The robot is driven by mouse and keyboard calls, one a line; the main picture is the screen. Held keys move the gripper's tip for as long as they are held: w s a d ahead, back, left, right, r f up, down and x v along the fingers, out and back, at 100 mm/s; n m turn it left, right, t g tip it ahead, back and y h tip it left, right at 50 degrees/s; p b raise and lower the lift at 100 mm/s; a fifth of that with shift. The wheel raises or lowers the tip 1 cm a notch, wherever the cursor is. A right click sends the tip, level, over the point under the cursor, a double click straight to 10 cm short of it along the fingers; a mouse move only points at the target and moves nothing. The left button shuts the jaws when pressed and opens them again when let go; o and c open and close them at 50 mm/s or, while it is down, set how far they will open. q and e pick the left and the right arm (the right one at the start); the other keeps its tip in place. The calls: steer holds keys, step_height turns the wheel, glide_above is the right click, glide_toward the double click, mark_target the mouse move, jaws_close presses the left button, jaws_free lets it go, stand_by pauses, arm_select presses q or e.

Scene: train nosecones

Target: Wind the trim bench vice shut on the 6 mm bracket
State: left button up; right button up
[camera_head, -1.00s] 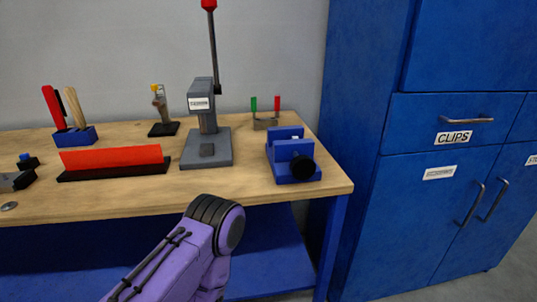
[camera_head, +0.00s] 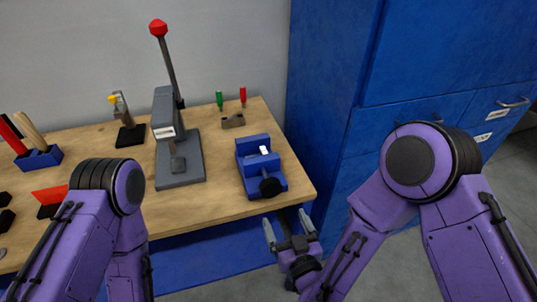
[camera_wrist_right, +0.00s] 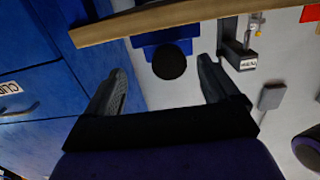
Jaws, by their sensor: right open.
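The blue bench vice (camera_head: 250,152) stands near the right end of the bench. Its round black handle knob (camera_head: 271,187) faces the front edge. A small pale piece (camera_head: 264,150) shows at the jaws; I cannot tell whether it is the bracket. My right gripper (camera_head: 287,220) is open and empty in front of the bench edge, below the vice and apart from it. In the right wrist view, the knob (camera_wrist_right: 169,62) shows between the open fingers (camera_wrist_right: 160,85), beyond their tips. My left arm shows at the left, but its gripper is out of view.
A grey lever press (camera_head: 180,160) stands left of the vice. A small holder (camera_head: 233,121) with green and red handles is behind it. The wooden bench top (camera_head: 225,205) is clear in front of the press. Blue cabinets (camera_head: 335,120) stand at the right.

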mark_target(272, 191)
steer(key=shift+t, duration=0.4)
steer(key=w+a+r+p, duration=0.1)
steer(key=w, duration=0.2)
steer(key=w+a+r+p, duration=0.1)
steer(key=w, duration=0.2)
steer(key=w+a+p, duration=0.1)
steer(key=w, duration=0.2)
steer(key=shift+w+a+r, duration=0.15)
steer(key=shift+a+r, duration=0.25)
steer(key=shift+w+a+f+p, duration=0.1)
steer(key=shift+w+a+p, duration=0.2)
steer(key=shift+w, duration=0.25)
arm_select(q)
step_height(272, 191, up, 5)
steer(key=shift+f, duration=0.2)
arm_select(e)
steer(key=shift+d, duration=0.1)
steer(key=c, duration=1.1)
